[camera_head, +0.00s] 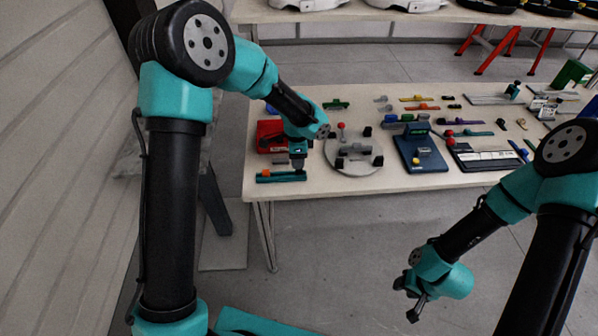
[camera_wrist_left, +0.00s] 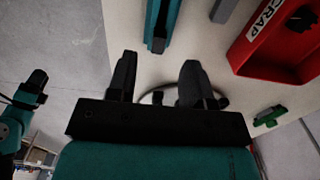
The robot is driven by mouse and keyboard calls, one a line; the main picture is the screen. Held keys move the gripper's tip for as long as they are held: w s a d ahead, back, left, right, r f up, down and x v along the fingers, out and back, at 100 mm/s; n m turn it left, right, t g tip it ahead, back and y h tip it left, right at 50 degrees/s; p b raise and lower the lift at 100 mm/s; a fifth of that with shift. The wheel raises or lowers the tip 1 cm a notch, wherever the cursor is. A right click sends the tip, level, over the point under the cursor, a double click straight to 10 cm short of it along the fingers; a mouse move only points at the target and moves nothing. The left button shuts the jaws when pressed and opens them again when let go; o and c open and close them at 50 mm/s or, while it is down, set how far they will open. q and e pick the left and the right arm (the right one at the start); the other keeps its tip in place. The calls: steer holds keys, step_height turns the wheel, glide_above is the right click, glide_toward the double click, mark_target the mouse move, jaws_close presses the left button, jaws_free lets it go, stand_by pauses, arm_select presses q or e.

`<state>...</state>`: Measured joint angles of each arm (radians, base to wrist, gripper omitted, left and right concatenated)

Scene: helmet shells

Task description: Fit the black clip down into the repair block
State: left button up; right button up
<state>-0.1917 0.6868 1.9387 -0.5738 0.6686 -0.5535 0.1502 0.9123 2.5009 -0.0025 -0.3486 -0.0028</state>
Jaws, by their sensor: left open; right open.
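My left gripper (camera_head: 298,168) points down near the right end of a teal bar (camera_head: 272,177) at the table's front left. In the left wrist view the open fingers (camera_wrist_left: 158,82) hold nothing that I can make out. The teal bar (camera_wrist_left: 163,20) lies ahead of them there, with a dark piece (camera_wrist_left: 157,45) at its near end. A small black part (camera_wrist_left: 157,97) shows between the fingers, low down. I cannot tell which dark piece is the clip, nor which part is the repair block. My right gripper (camera_head: 414,304) is open and empty, off the table's front edge.
A red bin marked SCRAP (camera_wrist_left: 275,45) stands behind the teal bar. A round grey plate (camera_head: 352,168) with black posts lies to its right. A blue board (camera_head: 425,160) and several small coloured parts lie farther right. A green part (camera_head: 336,104) lies behind.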

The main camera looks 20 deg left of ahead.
mark_target(299, 173)
arm_select(q)
steer(key=shift+d+f, duration=0.1)
steer(key=shift+f, duration=2.5)
jaws_close()
